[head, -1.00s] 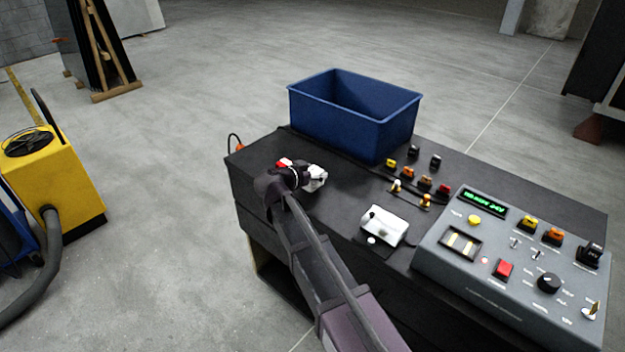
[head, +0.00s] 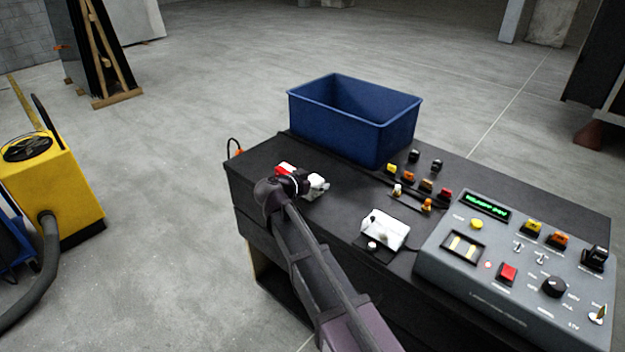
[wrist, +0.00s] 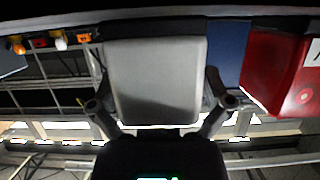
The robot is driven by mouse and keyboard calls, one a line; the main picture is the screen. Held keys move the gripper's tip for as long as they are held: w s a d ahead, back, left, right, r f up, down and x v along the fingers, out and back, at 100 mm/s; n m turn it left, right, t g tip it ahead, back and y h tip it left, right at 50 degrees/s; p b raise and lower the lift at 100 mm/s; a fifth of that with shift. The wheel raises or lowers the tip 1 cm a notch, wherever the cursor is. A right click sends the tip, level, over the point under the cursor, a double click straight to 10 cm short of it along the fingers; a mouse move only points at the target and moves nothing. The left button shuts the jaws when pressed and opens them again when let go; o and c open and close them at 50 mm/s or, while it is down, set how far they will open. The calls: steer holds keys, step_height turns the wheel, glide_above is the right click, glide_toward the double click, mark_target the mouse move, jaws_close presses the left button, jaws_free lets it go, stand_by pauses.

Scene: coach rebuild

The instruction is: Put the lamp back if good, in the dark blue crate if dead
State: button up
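My gripper (head: 302,184) is over the left end of the black bench. In the wrist view its two dark fingers (wrist: 157,90) lie along both sides of a pale grey, boxy lamp (wrist: 155,80). The fingers look closed on it. In the head view its white side (head: 318,186) shows beside the gripper, and the arm hides the rest. A red part (head: 284,168) shows left of the gripper; it is large at the right of the wrist view (wrist: 275,72). I cannot tell whether it belongs to the lamp. The dark blue crate (head: 350,134) stands behind, apparently empty.
A grey test panel (head: 490,292) with a green display (head: 485,206) and red button (head: 508,273) fills the bench's right side. A white box (head: 385,229) and several small coloured parts stand between. A yellow machine (head: 55,195) stands on the floor at left.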

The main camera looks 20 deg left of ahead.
steer(key=shift+r, duration=0.1)
steer(key=shift+r, duration=0.1)
steer(key=p+v, duration=0.4)
steer(key=v, duration=0.8)
stand_by(0.7)
steer(key=shift+s, duration=0.1)
stand_by(0.4)
